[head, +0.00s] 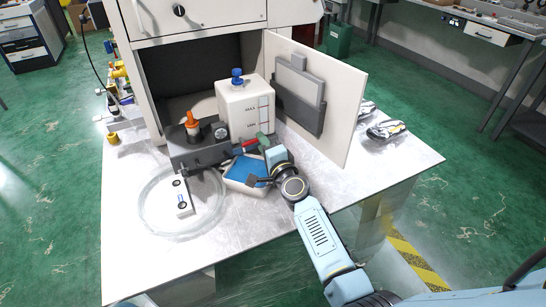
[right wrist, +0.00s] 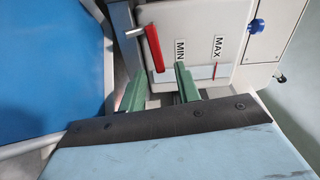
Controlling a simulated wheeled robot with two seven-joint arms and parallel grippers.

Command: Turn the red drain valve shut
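The red drain valve handle (head: 250,143) is low at the front of the white tank (head: 246,105), in the cabinet's opening. In the right wrist view the handle (right wrist: 154,48) is a red lever beside a metal pin, running at a slant toward my fingers. My right gripper (head: 258,147) is just in front of it. In the wrist view its green fingers (right wrist: 159,82) are apart, with the lever's near end at about the gap between the tips. I cannot tell if they touch it. My left gripper is not in view.
A blue-bottomed tray (head: 238,184) lies under my right wrist. A dark block with an orange-capped bottle (head: 192,122) stands left of the tank. The cabinet door (head: 335,105) stands open at right. A coiled clear hose (head: 150,215) and white box are at front left.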

